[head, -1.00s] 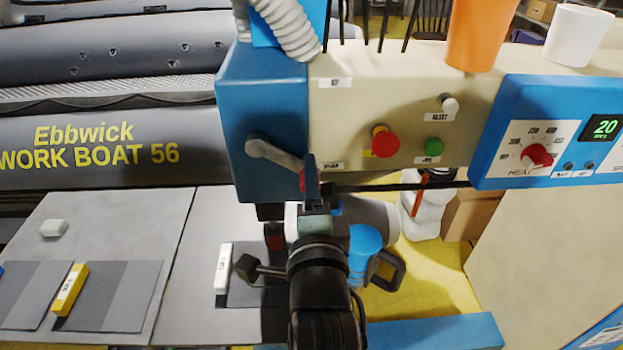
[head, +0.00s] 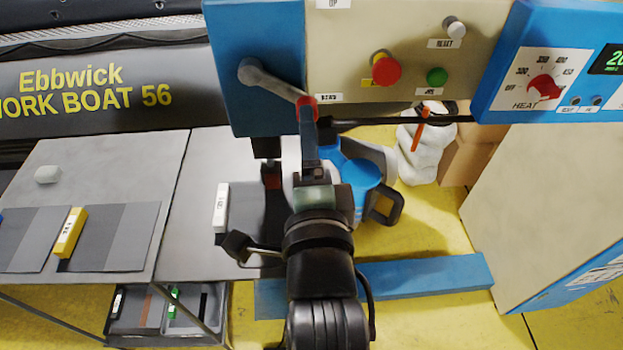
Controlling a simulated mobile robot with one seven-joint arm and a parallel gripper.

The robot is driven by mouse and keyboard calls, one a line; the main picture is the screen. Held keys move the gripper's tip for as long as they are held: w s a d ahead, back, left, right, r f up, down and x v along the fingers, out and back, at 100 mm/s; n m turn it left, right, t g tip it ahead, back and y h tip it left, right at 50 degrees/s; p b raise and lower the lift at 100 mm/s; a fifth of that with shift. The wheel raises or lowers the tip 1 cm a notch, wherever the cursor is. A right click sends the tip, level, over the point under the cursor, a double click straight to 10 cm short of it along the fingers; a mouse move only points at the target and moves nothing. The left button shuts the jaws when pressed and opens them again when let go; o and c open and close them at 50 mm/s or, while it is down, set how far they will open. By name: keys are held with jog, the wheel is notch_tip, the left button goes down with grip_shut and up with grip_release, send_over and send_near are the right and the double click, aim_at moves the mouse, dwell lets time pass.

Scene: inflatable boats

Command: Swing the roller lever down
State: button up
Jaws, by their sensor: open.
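The roller lever (head: 275,82) is a grey arm pivoted on the blue machine head (head: 262,110). It slopes down to the right and ends in a red knob (head: 306,101), beside a small white label that seems to read "DOWN". My gripper (head: 308,118) is open and reaches up from below, its finger overlapping the knob's lower side. Only one finger shows clearly, edge-on. I cannot tell whether the knob is between the fingers or only behind them.
A grey table (head: 90,170) with fabric strips stands left. A blue floor beam (head: 425,284) lies below.

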jog(key=s+p, duration=0.2)
jog(key=s, duration=0.5)
dwell(0.5)
notch_tip(320, 180, up, 36)
jog(key=s+a+n+t, duration=0.1)
jog(key=a+n+t, duration=0.1)
jog(key=n+t, duration=0.7)
jog(key=n, duration=0.8)
jog(key=shift+s+r, duration=0.2)
jog(key=shift+s, duration=0.15)
